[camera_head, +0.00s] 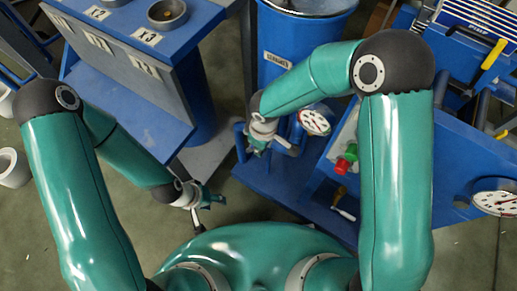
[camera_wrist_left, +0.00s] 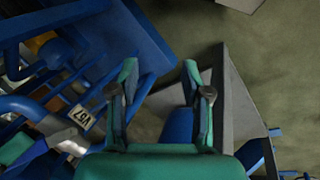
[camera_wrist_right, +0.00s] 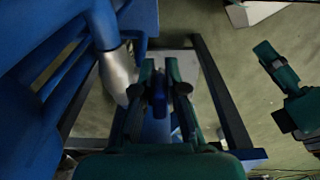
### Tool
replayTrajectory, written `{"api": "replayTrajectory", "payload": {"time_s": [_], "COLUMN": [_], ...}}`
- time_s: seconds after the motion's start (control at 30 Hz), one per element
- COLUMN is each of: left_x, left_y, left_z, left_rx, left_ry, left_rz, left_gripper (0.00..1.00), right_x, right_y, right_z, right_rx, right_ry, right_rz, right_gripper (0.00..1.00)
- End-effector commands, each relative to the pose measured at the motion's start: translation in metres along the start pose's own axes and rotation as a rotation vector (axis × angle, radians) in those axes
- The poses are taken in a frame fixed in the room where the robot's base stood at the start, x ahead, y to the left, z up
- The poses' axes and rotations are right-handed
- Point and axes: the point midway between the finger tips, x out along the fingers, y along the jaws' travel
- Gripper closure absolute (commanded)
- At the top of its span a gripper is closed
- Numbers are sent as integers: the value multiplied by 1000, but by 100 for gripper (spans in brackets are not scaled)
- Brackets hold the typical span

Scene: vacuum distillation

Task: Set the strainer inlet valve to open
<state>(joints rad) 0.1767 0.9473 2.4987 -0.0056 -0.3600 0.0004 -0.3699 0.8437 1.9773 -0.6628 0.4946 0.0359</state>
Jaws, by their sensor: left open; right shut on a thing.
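My right gripper (camera_head: 258,148) is at the left edge of the blue skid, beside a blue pipe (camera_head: 240,143). In the right wrist view its fingers (camera_wrist_right: 159,75) are closed around a small blue part (camera_wrist_right: 159,97), seemingly a valve handle. A blue pipe with a silver section (camera_wrist_right: 118,72) stands just left of the fingers. Which valve this is, and its open or closed position, I cannot read. My left gripper (camera_head: 208,198) hangs over the floor to the left. Its fingers (camera_wrist_left: 160,72) are apart with nothing between them.
A blue labelled tank (camera_head: 300,30) stands behind my right gripper. Gauges (camera_head: 314,122), a red and green knob (camera_head: 346,158) and blue skid edges lie right of it. A blue cabinet (camera_head: 130,95) stands at left. A tag (camera_wrist_left: 80,117) marks piping in the left wrist view.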

Motion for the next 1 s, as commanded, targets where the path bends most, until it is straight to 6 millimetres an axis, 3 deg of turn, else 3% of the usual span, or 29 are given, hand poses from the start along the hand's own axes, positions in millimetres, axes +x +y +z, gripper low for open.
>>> {"api": "replayTrajectory", "payload": {"time_s": [0.1, 0.43, 0.47, 0.63, 0.73, 0.87, 1.0], "left_x": [13, 11, 11, 10, 8, 1, -17], "left_y": [-5, -4, -4, -2, 4, 19, 42], "left_z": [0, 0, 0, -6, -19, -48, -90], "left_rx": [0, 0, 0, -3, -14, -37, -46], "left_ry": [0, 1, 1, 20, 63, 154, 272], "left_rz": [0, 0, 0, 10, 36, 113, 253], "left_gripper": [52, 52, 54, 82, 99, 100, 100], "right_x": [5, 2, 2, 2, 2, 2, 3], "right_y": [-1, -2, -2, -2, -2, -2, -2], "right_z": [4, 5, 5, 5, 5, 5, 5], "right_rx": [1, -1, -1, -1, -2, -2, -2], "right_ry": [39, 47, 47, 46, 46, 46, 46], "right_rz": [-2, -3, -3, -3, -3, -3, -3], "right_gripper": [100, 100, 100, 100, 100, 100, 100]}}
